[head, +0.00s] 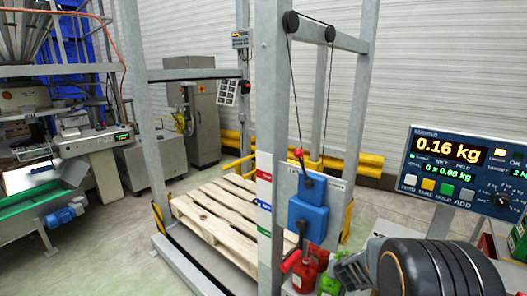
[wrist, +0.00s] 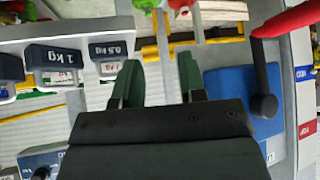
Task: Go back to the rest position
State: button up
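My gripper (head: 345,272) shows at the lower right of the head view, beside the grey frame post and below the display panel. My dark round wrist partly hides it there. In the wrist view my gripper (wrist: 157,75) has its two dark green fingers apart, with nothing seen between them. A blue box (wrist: 232,88) with a black lever and a red handle (wrist: 285,20) is to the right of the fingers in that view. Whether the fingers touch anything cannot be told.
A grey metal frame (head: 268,130) stands around a wooden pallet (head: 215,215). A display panel (head: 460,170) reading 0.16 kg is at the right. Red items (head: 305,268) lie low beside the gripper. Labelled weights (wrist: 55,82) sit left in the wrist view. Floor (head: 110,265) at left is clear.

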jog(key=s+a+r+n+g+y, duration=0.1)
jog(key=s+a+r+g+y, duration=0.1)
jog(key=s+a+r+y, duration=0.45)
jog(key=s+a+r+n+h, duration=0.1)
jog(key=s+r+h, duration=0.1)
jog(key=s+r, duration=0.2)
jog(key=s+a+r+n+g+h, duration=0.1)
jog(key=s+r, duration=0.3)
jog(key=s, duration=0.7)
jog(key=shift+s+r+n+h, duration=0.3)
jog(key=shift+n+h, duration=0.1)
jog(key=shift+h, duration=0.15)
